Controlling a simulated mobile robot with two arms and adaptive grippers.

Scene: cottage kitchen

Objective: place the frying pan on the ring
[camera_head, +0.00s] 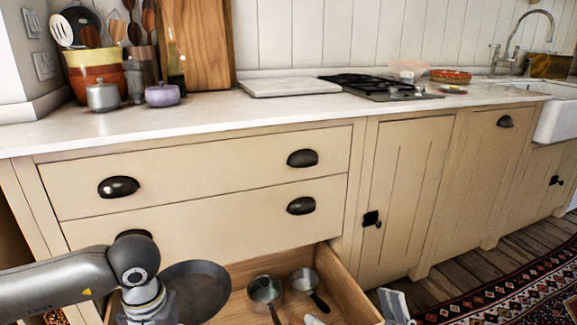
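The frying pan (197,289) is dark and round, at the lower left over the left part of the open drawer. My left gripper (150,305) is at the bottom edge, beside and partly in front of the pan. Its fingers and the pan's handle are hidden or cut off, so I cannot tell whether it holds the pan. A grey piece that looks like part of my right gripper (394,306) shows at the bottom, right of the drawer; its opening is unclear. The black hob (378,86) with its rings lies on the worktop at the back.
The open drawer (343,291) holds two small saucepans (265,290) (304,280). A white board (290,87) lies left of the hob, and a red bowl (450,76) stands right of it. Pots and a utensil crock (97,75) stand at the left. The front worktop is clear.

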